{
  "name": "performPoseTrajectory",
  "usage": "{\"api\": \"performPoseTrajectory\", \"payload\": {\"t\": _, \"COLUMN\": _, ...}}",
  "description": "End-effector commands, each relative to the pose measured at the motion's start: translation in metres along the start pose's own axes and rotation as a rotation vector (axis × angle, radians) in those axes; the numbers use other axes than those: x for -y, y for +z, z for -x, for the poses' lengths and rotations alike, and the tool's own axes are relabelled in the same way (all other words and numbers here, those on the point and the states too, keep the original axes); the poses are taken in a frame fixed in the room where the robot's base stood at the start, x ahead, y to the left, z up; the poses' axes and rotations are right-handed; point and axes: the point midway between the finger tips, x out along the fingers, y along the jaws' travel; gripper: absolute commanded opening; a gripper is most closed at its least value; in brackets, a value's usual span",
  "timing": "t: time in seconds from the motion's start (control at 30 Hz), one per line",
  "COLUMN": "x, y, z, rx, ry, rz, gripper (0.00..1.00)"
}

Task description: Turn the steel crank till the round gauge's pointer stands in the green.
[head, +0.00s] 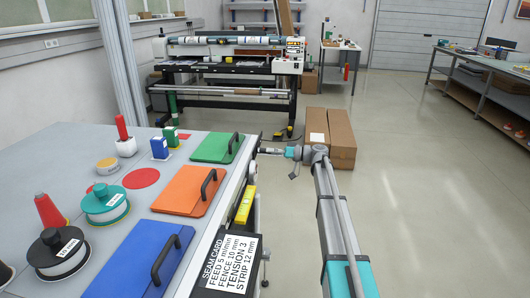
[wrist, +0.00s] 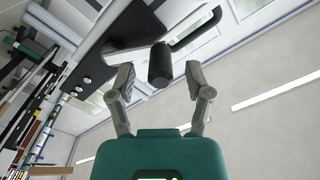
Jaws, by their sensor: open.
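In the wrist view, a pale steel bar, which looks like the crank (wrist: 122,51), ends in a black cylindrical grip (wrist: 160,66). My gripper (wrist: 159,80) is open, one finger on each side of the grip, with gaps visible on both sides. I cannot tell how deep the grip sits between the fingertips. In the head view my gripper (head: 264,150) is at the far right edge of the grey table, small and partly merged with it. The crank is not clear there. I cannot make out the round gauge or its pointer in either view.
The table (head: 50,160) carries green (head: 217,147), orange (head: 184,190) and blue (head: 140,262) panels with black handles. A seam card (head: 230,265) and a yellow object (head: 245,205) are along its right edge. Cardboard boxes (head: 341,135) stand beyond my arm. The floor at right is clear.

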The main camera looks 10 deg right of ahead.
Motion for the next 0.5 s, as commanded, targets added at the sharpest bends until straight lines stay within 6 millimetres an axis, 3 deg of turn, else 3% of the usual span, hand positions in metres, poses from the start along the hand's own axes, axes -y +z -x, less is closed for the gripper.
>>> {"api": "performPoseTrajectory", "payload": {"t": 0.2, "x": 0.000, "y": 0.000, "z": -0.020, "rx": 0.000, "ry": -0.001, "rz": 0.000, "gripper": 0.65}}
{"api": "performPoseTrajectory", "payload": {"t": 0.5, "x": 0.000, "y": 0.000, "z": -0.026, "rx": 0.000, "ry": 0.000, "rz": 0.000, "gripper": 0.65}}
